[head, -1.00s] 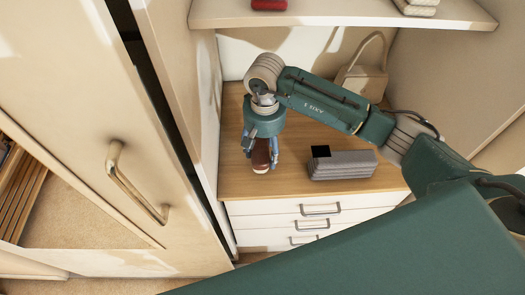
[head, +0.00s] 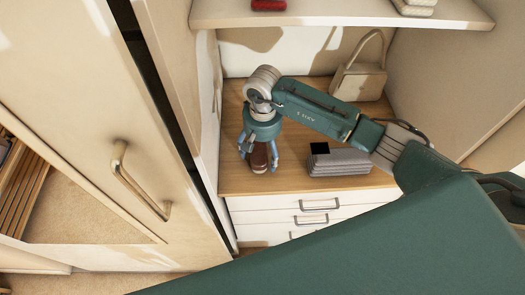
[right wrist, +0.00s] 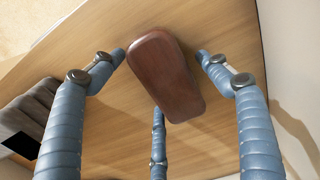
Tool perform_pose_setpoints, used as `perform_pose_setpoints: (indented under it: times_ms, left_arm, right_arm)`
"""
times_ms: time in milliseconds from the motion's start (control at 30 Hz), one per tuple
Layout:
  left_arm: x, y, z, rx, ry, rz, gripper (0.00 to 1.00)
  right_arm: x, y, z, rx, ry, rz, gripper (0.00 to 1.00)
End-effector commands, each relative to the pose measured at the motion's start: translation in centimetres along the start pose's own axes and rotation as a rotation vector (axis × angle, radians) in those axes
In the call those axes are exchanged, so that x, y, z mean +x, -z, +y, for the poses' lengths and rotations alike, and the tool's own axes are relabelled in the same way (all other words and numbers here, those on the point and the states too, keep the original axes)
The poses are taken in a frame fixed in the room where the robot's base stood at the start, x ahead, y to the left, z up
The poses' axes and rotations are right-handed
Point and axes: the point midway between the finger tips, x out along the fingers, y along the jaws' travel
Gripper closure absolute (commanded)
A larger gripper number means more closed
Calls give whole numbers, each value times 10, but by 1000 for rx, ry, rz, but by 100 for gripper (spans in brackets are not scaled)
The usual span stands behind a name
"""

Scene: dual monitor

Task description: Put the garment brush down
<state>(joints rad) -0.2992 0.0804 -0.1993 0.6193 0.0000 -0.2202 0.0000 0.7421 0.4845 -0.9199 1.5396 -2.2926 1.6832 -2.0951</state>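The garment brush (head: 260,158) is a brown block with rounded ends. It rests on the wooden top of the drawer unit (head: 232,182), near its left side. It also shows in the right wrist view (right wrist: 166,78), with its bristle side hidden. My right gripper (head: 259,163) is over the brush, pointing down, with its fingers spread around it. In the right wrist view my right gripper (right wrist: 161,57) is open, with gaps between the two upper fingertips and the brush. My left gripper is not in view.
A grey ribbed block (head: 340,162) with a black patch stands right of the brush. A beige handbag (head: 358,82) is at the back right. A shelf (head: 340,15) hangs above. A cabinet door (head: 95,130) with a handle is on the left. Free wood lies in front of the brush.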

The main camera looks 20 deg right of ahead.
Motion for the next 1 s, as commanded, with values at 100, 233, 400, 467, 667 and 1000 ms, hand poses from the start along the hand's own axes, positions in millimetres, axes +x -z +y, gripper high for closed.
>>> perform_pose_setpoints:
  times_ms: [100, 233, 400, 467, 667, 1000]
  left_arm:
    - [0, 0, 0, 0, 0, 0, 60]
    - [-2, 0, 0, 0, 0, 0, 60]
    - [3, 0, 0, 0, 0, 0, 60]
    - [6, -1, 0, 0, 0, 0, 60]
    - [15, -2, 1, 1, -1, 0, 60]
    - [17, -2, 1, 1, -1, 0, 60]
  right_arm:
    - [0, 0, 0, 0, 0, 0, 25]
    - [-2, 0, 0, 0, 0, 0, 25]
    - [-18, 2, 0, -2, 2, 5, 25]
    - [-28, 2, 0, -2, 1, 6, 25]
    - [-61, 1, 0, -1, 0, 4, 25]
    - [-78, 0, 0, 0, 0, -1, 25]
